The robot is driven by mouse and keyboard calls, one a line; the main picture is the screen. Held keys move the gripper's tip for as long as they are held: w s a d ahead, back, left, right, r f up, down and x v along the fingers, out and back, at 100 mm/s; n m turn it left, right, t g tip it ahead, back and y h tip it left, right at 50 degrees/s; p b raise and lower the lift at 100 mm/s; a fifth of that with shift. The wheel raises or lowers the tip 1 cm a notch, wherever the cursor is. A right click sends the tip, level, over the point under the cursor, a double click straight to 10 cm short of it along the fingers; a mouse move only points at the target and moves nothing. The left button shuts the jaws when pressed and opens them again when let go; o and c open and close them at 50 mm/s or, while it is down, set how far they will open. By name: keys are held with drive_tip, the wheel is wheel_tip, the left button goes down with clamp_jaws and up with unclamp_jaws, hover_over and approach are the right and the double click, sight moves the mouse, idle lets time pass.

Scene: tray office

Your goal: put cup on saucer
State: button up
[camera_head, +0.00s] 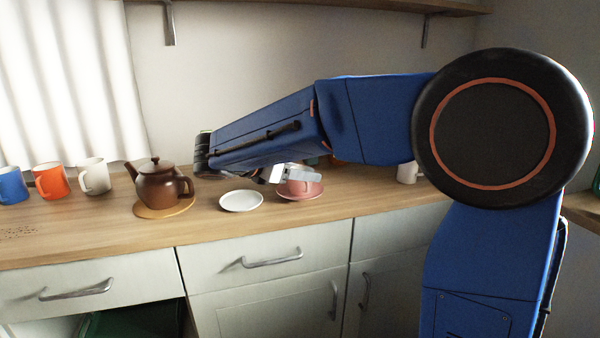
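A pink cup (304,188) stands on the counter to the right of the middle, partly hidden behind my gripper. A pink rim under it (299,197) looks like a matching saucer. An empty white saucer (241,201) lies on the counter to the left of the cup. My gripper (284,175) is at the cup's upper left side, its pale fingers overlapping the cup in this view. Whether they touch the cup, and whether they are open or shut, I cannot tell.
A brown teapot (161,184) stands on a round wooden mat (150,212) left of the white saucer. White (94,176), orange (51,180) and blue (12,186) mugs stand further left. Another white mug (407,172) is behind my arm. The counter front (225,232) is clear.

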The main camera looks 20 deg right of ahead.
drive_tip(key=shift+f, duration=0.1)
drive_tip(key=o, duration=1.1)
drive_tip(key=shift+o, duration=0.2)
drive_tip(key=v, duration=1.2)
drive_tip(key=shift+r, duration=0.2)
